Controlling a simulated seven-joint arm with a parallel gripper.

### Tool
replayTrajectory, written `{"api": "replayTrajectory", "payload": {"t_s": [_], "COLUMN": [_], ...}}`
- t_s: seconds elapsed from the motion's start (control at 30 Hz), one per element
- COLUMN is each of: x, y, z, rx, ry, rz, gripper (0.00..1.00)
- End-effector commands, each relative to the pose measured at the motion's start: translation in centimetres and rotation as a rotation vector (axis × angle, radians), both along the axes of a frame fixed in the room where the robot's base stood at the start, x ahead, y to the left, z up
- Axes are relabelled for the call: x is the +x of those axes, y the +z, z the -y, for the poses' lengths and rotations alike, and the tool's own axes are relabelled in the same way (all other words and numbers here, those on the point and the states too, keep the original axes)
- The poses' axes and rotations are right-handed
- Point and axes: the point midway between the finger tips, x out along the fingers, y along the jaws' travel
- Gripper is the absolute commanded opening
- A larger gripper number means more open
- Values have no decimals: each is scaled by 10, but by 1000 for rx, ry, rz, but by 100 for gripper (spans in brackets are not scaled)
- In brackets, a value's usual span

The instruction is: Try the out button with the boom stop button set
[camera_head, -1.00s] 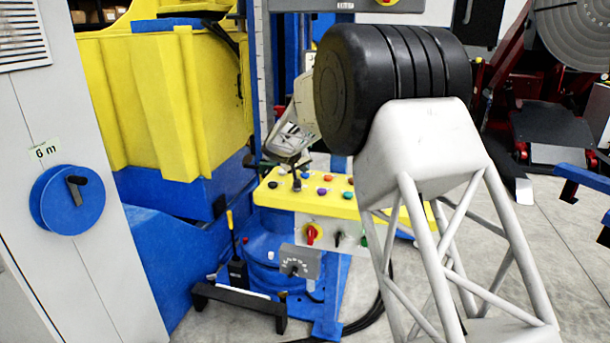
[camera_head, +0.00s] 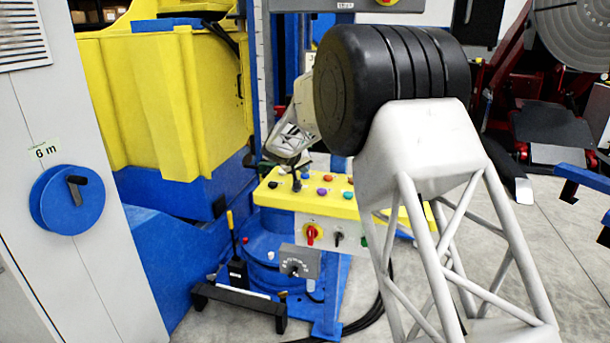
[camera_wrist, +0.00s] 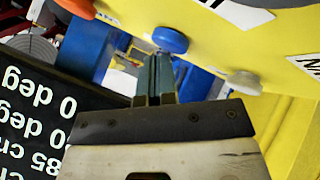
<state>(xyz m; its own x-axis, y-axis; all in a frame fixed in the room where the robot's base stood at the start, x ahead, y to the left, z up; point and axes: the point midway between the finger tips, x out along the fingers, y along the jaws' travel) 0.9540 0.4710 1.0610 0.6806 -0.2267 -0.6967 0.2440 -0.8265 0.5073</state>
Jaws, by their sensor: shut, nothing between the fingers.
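The yellow control panel (camera_head: 330,206) carries several coloured buttons and a short black lever (camera_head: 296,182). Its labels are too small to read, so I cannot tell which are the out button and the boom stop button. My gripper is shut and empty; in the wrist view its fingertips (camera_wrist: 158,62) are just short of or at a blue button (camera_wrist: 170,40); contact cannot be told. An orange button (camera_wrist: 78,8) and a whitish button (camera_wrist: 244,83) flank it. In the head view my gripper is at the panel's back left, its fingertips hard to make out.
A grey dial box (camera_head: 300,262) stands below. A dark display (camera_wrist: 35,125) with white text is left in the wrist view. A yellow positioner body (camera_head: 165,100) stands behind.

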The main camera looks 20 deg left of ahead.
Motion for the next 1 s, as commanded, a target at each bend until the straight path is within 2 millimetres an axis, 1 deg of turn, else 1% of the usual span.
{"api": "replayTrajectory", "payload": {"t_s": [0.67, 1.0], "x": [0, 0], "y": [0, 10], "z": [0, 0], "rx": [0, 0], "ry": [-1, 1], "rz": [-1, 1], "gripper": [0, 0]}}
